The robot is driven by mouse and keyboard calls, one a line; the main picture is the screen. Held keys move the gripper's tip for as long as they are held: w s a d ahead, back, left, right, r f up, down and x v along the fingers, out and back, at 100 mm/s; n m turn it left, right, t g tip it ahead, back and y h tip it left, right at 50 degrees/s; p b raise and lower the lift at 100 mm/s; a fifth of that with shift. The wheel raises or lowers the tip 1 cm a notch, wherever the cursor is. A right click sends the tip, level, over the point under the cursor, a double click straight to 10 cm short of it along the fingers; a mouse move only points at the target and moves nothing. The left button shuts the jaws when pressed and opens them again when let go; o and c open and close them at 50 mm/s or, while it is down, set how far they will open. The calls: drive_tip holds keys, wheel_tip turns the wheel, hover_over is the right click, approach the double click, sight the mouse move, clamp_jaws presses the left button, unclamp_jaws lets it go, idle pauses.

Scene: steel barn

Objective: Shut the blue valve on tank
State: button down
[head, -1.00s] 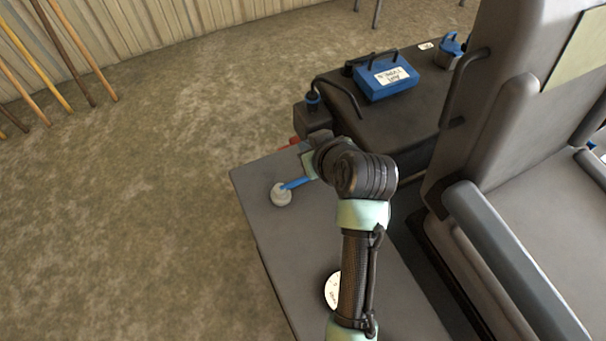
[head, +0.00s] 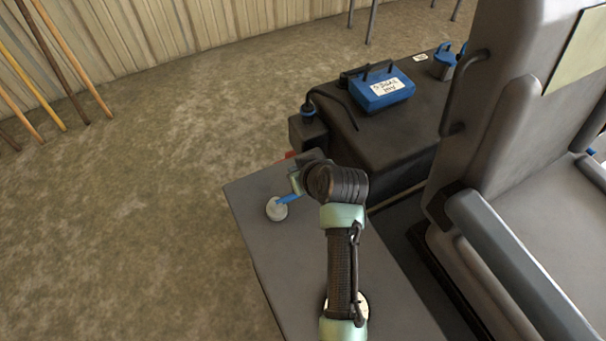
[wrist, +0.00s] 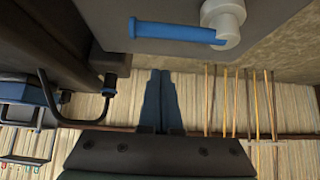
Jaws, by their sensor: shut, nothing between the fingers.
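The blue valve lever (head: 289,199) sticks out from a pale round valve body (head: 277,209) on the grey tank top (head: 262,235). In the wrist view the blue lever (wrist: 178,32) runs level to the left from the pale valve body (wrist: 224,20). My gripper (wrist: 160,74) shows there with its two blue fingers together and nothing between them. The fingertips are just below the lever in that picture, with a gap between. In the head view my wrist hides the fingers and part of the lever.
A dark box (head: 400,135) behind the tank carries a blue labelled case (head: 380,92), a blue-topped canister (head: 444,62) and a curved black pipe (head: 330,98). A grey seat (head: 540,215) stands close on the right. Wooden poles (head: 65,65) lean on the wall. The floor at left is clear.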

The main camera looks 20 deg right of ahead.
sight(294, 197)
drive_tip(key=shift+x, duration=1.05)
drive_tip(key=shift+f, duration=0.4)
drive_tip(key=shift+s+d+f, duration=0.1)
drive_tip(key=shift+s, duration=0.8)
drive_tip(key=shift+s+f, duration=0.1)
drive_tip(key=shift+s, duration=0.8)
